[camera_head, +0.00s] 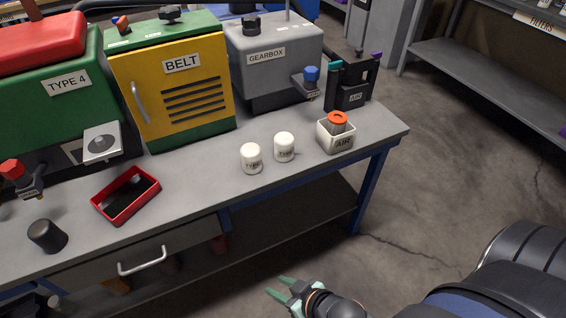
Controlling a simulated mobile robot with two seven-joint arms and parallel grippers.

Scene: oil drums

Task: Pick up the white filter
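Two small white cylinders with dark print stand upright side by side on the grey bench (190,195). One white cylinder (251,158) is a little left and nearer; the other white cylinder (284,147) is to its right. They look like the white filter, and I cannot tell which one is meant. My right gripper (278,288) is low at the bottom of the view, in front of the bench and away from both cylinders. Its green fingers are apart with nothing between them. My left gripper is not in view.
A red tray (126,195) and black cup (47,236) are left. The yellow BELT cabinet (175,85) and grey GEARBOX (275,60) stand behind. Bench space in front of the cylinders is clear.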

